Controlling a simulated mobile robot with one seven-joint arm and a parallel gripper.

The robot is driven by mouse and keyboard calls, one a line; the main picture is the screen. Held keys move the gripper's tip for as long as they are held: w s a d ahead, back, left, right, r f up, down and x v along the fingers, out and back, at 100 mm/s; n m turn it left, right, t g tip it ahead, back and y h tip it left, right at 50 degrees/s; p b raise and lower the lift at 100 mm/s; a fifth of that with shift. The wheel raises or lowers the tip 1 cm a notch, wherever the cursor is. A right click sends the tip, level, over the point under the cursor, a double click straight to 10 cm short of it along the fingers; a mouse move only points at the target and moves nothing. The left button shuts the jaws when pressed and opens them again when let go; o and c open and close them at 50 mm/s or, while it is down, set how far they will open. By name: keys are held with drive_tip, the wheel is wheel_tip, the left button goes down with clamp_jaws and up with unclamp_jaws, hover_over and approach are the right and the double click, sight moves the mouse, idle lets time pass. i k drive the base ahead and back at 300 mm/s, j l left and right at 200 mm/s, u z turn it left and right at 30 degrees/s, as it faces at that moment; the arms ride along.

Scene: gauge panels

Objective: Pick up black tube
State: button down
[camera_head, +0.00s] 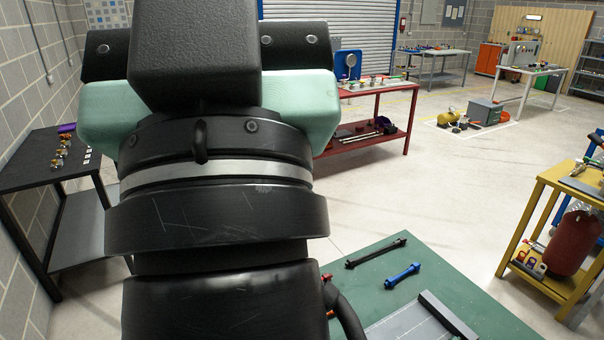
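A black tube (376,252) with thicker ends lies on the green table top (468,290) at the lower middle right, slanting up to the right. A shorter blue tube (402,276) lies just in front of it, apart from it. My arm fills the left and middle of the view and hides the left part of the green table. I cannot make out my gripper's fingers in this view, so where they are relative to the black tube does not show.
A grey tray with a raised dark edge (447,316) lies on the green table in front of the tubes. A yellow stand (560,180) with a red tank (577,245) is at right. A red bench (378,95) stands behind. Open floor lies between them.

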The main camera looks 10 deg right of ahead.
sight(351, 262)
drive_tip(key=i+l, duration=0.4)
drive_tip(key=i, duration=0.2)
drive_tip(key=i+l, duration=0.4)
drive_tip(key=i, duration=0.15)
drive_tip(key=i+l, duration=0.4)
drive_tip(key=i, duration=0.2)
